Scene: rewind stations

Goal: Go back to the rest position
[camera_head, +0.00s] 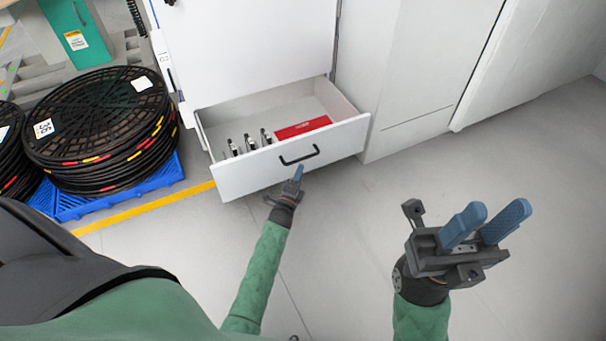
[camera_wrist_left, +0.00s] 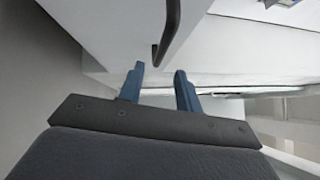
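My left gripper (camera_head: 298,174) is just in front of the open drawer (camera_head: 240,180), close below its black handle (camera_head: 299,155). In the left wrist view the two blue fingers of my left gripper (camera_wrist_left: 157,84) stand apart with nothing between them. The handle (camera_wrist_left: 169,25) shows just beyond the fingertips there, and I cannot tell whether a finger touches it. My right gripper (camera_head: 490,217) is raised over the bare floor at the right, its two blue fingers apart and empty.
The drawer juts out of a white cabinet (camera_head: 250,50); it holds a red box (camera_head: 302,128) and several metal tools (camera_head: 250,142). Black cable reels (camera_head: 100,125) rest on a blue pallet (camera_head: 120,197) at the left. A yellow line (camera_head: 145,208) crosses the floor. The floor at right is clear.

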